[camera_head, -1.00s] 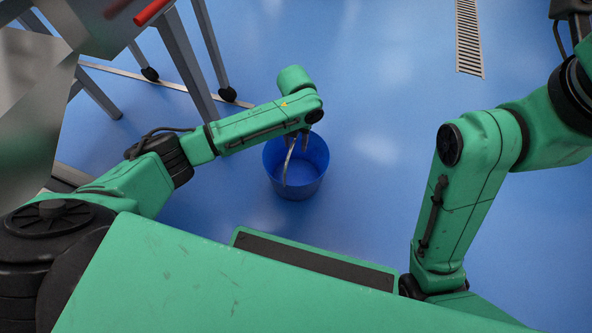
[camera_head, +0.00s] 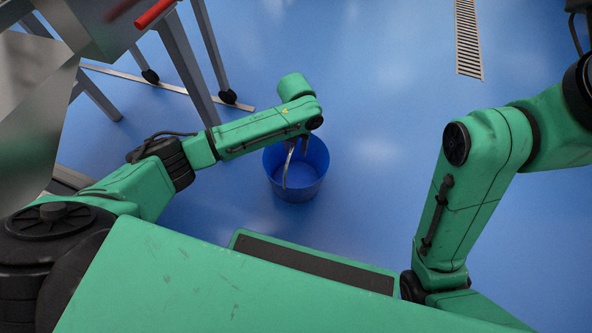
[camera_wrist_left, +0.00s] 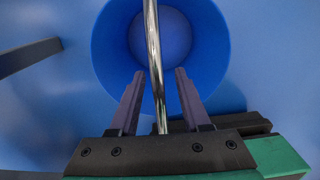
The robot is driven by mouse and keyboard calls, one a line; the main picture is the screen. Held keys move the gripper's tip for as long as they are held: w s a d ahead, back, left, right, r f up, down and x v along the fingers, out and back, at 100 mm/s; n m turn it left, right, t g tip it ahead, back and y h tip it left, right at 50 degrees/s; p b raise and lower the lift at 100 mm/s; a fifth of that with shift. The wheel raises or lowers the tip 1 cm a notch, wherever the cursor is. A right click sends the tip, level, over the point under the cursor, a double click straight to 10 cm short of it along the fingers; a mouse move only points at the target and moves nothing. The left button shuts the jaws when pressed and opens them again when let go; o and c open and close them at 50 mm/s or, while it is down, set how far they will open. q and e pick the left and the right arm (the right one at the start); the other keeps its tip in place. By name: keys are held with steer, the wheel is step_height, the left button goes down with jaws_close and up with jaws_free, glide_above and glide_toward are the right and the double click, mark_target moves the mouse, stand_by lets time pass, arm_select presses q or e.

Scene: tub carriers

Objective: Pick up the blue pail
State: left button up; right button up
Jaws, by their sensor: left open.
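The blue pail (camera_head: 312,187) stands upright on the blue floor, near the middle of the head view. Its thin metal handle (camera_head: 286,172) stands raised over the mouth. My left gripper (camera_head: 299,146) is over the pail, partly hidden by my own arm in the head view. In the left wrist view, the pail (camera_wrist_left: 215,45) lies beyond the two open fingers (camera_wrist_left: 160,74). The handle (camera_wrist_left: 153,40) passes between them with a gap on each side. My right arm shows at the right, but its gripper is outside the picture.
A grey metal frame with legs (camera_head: 185,62) and dark feet stands at the upper left, with a red bar (camera_head: 153,13) on it. A floor drain grate (camera_head: 467,40) is at the top right. The floor around the pail is largely clear.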

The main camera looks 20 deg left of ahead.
arm_select(q)
jaws_close()
stand_by(1.4)
